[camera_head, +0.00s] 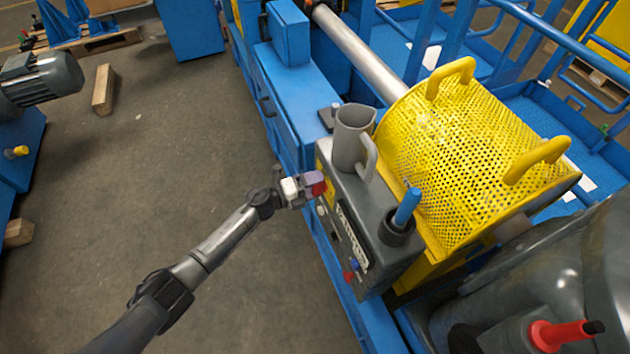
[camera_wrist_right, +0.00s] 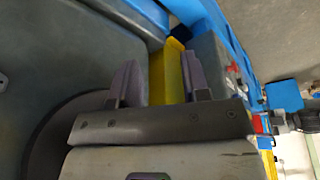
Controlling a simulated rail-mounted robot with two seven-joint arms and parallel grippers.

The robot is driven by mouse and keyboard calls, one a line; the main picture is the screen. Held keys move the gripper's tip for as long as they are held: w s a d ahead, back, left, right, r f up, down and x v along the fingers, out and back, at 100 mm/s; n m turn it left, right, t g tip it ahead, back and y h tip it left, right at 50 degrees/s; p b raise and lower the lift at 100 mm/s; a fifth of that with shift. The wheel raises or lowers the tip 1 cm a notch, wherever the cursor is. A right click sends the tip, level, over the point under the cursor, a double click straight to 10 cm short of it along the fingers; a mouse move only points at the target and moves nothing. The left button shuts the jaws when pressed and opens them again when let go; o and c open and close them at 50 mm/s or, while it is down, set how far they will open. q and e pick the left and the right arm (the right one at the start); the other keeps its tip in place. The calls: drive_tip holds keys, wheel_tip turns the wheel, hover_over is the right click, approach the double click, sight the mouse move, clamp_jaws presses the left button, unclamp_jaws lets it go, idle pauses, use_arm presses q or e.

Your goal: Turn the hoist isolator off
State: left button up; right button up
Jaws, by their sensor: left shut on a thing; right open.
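The hoist isolator shows as a red handle (camera_head: 319,186) on the side of a grey control box (camera_head: 385,258), with a bit of yellow plate around it. My left gripper (camera_head: 308,188) is at the handle and shut on it. The gripper covers much of the handle, so its exact angle is hard to tell. In the right wrist view the left gripper (camera_wrist_right: 282,121) shows small at the right edge, beside a red part. My right gripper (camera_wrist_right: 160,82) is open and empty, with a yellow surface beyond its fingers. It does not show clearly in the head view.
A grey jug (camera_head: 350,140) and a blue handle (camera_head: 406,208) in a dark socket stand on the box top. A yellow perforated guard (camera_head: 460,150) stands right of it. A red lever (camera_head: 560,333) is at lower right. The floor (camera_head: 150,190) at left is mostly clear.

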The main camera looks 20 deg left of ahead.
use_arm(q)
drive_tip(key=shift+n, duration=0.5)
drive_tip(key=o, duration=0.9)
drive_tip(key=shift+a+p, duration=0.1)
drive_tip(key=shift+p, duration=0.2)
drive_tip(key=shift+p+v, duration=1.15)
drive_tip(key=shift+v, duration=5.7)
